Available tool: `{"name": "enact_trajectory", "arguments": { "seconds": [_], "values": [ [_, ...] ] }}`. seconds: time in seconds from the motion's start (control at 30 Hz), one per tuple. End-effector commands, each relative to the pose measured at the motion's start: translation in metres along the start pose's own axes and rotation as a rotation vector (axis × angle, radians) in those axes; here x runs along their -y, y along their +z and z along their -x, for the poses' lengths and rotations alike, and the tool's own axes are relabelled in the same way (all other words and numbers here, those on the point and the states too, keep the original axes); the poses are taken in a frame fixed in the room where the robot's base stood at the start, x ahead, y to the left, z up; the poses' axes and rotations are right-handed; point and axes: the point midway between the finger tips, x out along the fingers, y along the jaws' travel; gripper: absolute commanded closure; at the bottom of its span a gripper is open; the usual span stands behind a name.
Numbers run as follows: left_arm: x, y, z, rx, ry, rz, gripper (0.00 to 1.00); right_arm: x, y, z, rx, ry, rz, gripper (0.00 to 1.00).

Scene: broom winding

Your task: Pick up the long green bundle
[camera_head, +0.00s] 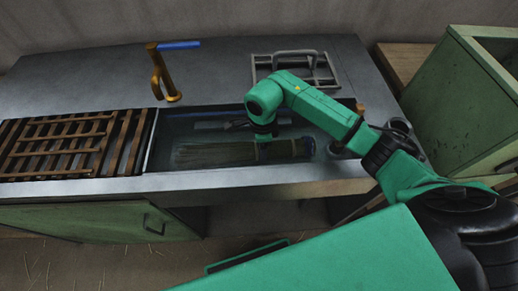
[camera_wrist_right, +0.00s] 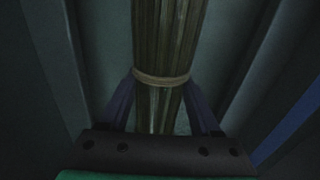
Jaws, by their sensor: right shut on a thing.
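The long green bundle (camera_head: 212,154) lies lengthwise in the sunken basin of the counter in the head view. It is made of thin stalks, with darker bindings toward its right end. In the right wrist view the bundle (camera_wrist_right: 165,40) runs up the middle, with a tan band (camera_wrist_right: 161,80) around it. My right gripper (camera_head: 264,141) reaches down into the basin from above, toward the right part of the bundle. In the wrist view its two fingers (camera_wrist_right: 162,100) stand on either side of the bundle, just by the band, shut on it. My left gripper is not in view.
The basin's front rim (camera_head: 250,177) runs close in front of the bundle. A wooden slatted rack (camera_head: 62,145) is at left, an orange tap (camera_head: 163,75) behind. A metal rack (camera_head: 295,68) stands behind my arm, and a green cabinet (camera_head: 455,100) at right.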

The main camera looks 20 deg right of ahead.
Motion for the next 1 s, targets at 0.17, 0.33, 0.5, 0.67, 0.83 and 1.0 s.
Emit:
{"name": "enact_trajectory", "arguments": {
  "seconds": [0.17,0.33,0.5,0.67,0.83,1.0],
  "values": [
    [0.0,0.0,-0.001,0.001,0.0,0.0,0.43,0.001,0.0,0.01,0.002,-0.002,0.0,0.94],
    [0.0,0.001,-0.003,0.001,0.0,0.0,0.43,0.002,0.001,0.045,0.003,-0.007,0.001,0.94],
    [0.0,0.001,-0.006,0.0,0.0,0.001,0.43,0.002,0.001,0.109,0.003,-0.01,0.001,0.94],
    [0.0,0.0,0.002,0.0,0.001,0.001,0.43,0.002,-0.001,0.169,-0.001,-0.008,-0.001,0.94],
    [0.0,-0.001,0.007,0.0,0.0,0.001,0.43,0.001,0.0,0.197,0.0,-0.003,0.0,0.94],
    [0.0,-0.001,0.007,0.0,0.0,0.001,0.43,0.0,0.0,0.201,0.0,0.0,0.0,0.94]
  ]
}}
